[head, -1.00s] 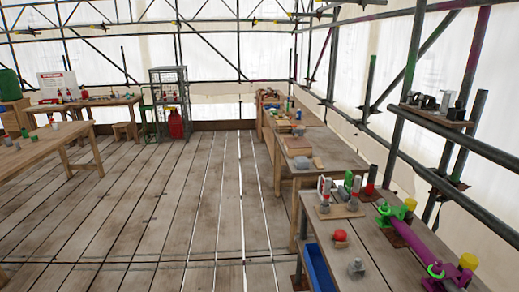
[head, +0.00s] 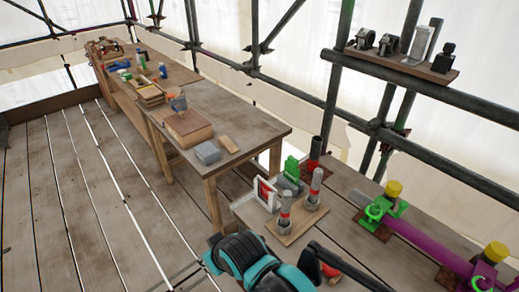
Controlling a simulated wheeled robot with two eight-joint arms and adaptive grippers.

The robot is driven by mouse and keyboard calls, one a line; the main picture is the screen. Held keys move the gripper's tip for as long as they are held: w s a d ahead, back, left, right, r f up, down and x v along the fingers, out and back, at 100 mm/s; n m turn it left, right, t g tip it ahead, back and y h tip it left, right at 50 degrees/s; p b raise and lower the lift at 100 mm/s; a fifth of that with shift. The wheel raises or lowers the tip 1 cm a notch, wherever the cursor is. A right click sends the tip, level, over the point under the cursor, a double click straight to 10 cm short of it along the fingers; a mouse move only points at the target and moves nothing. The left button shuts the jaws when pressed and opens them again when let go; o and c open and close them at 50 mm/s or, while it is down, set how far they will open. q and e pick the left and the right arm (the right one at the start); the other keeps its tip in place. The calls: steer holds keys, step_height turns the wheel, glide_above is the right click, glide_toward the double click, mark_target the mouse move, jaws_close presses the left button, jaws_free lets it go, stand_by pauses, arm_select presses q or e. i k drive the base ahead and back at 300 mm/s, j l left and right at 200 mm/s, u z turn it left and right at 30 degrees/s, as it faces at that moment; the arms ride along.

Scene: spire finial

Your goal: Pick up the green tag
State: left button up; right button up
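A small upright green piece (head: 291,168), which looks like the green tag, stands among the items at the back of the near right bench in the head view. A grey block (head: 288,184) stands close in front of it, hiding its lower part. A white-framed red tag (head: 265,194) stands to its left. A teal and black part of one of my arms reaches in at the bottom middle, in front of the bench and apart from the green piece. I cannot tell which arm it is. No gripper fingertips can be made out.
Two grey posts with red bands stand on a wooden board (head: 292,230). A dark cylinder on a red base (head: 314,154) stands behind. A purple pipe (head: 425,240) with green clamps lies at right. A shelf (head: 405,63) hangs on scaffold tubes above. A longer bench (head: 245,120) lies beyond.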

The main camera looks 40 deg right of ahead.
mark_target(291, 172)
steer(key=i+j+z, duration=0.1)
steer(key=i+z, duration=0.15)
steer(key=i, duration=0.3)
steer(key=i+j+z, duration=0.25)
steer(key=i, duration=0.25)
steer(key=i+j+z, duration=0.25)
steer(key=i, duration=0.3)
steer(key=z, duration=2.65)
